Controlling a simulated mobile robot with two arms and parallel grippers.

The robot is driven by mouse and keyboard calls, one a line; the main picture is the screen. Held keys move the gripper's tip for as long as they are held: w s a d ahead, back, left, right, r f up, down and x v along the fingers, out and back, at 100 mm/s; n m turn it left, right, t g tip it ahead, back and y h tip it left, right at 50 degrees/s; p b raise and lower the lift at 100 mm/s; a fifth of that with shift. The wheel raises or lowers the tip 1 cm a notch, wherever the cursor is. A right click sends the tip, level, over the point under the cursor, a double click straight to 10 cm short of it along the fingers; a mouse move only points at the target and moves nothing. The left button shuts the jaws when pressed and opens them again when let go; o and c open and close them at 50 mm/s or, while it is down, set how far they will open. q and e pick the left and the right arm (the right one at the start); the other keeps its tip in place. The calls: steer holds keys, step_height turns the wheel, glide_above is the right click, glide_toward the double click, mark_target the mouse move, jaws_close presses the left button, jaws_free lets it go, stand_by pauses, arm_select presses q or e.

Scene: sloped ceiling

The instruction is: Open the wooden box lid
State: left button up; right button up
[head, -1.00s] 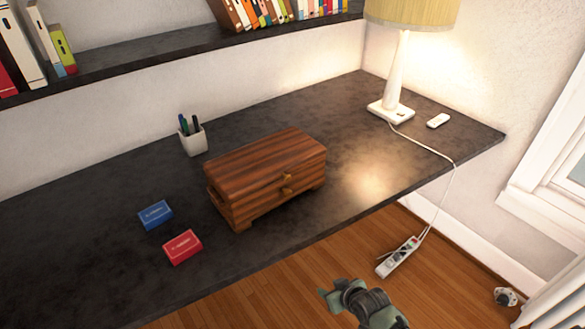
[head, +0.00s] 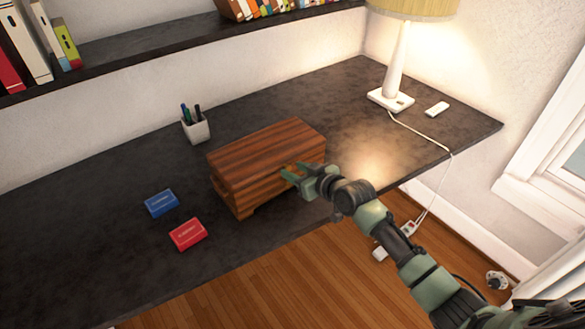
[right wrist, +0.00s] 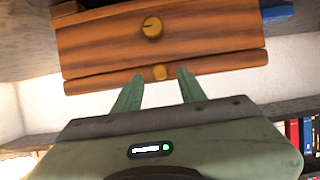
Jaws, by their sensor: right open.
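The wooden box (head: 232,183) stands shut on the dark desk, its brown striped lid (head: 265,145) lying flat on top. My right gripper (head: 287,172) is at the box's front face and hides its knobs in the head view. In the right wrist view the box front (right wrist: 210,38) appears upside down, with one round knob (right wrist: 152,27) on the body and a smaller lid knob (right wrist: 160,72) near the lid edge. My right gripper (right wrist: 159,77) is open, with its fingertips on either side of the lid knob. Contact cannot be told. My left gripper is out of view.
A blue card box (head: 161,203) and a red card box (head: 188,235) lie left of the wooden box. A pen cup (head: 195,127) stands behind it. A lamp (head: 395,75) stands at the back right. The desk (head: 80,220) is clear at the left.

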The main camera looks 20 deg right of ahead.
steer(key=shift+x, duration=0.8)
steer(key=shift+c, duration=0.3)
jaws_close()
stand_by(0.7)
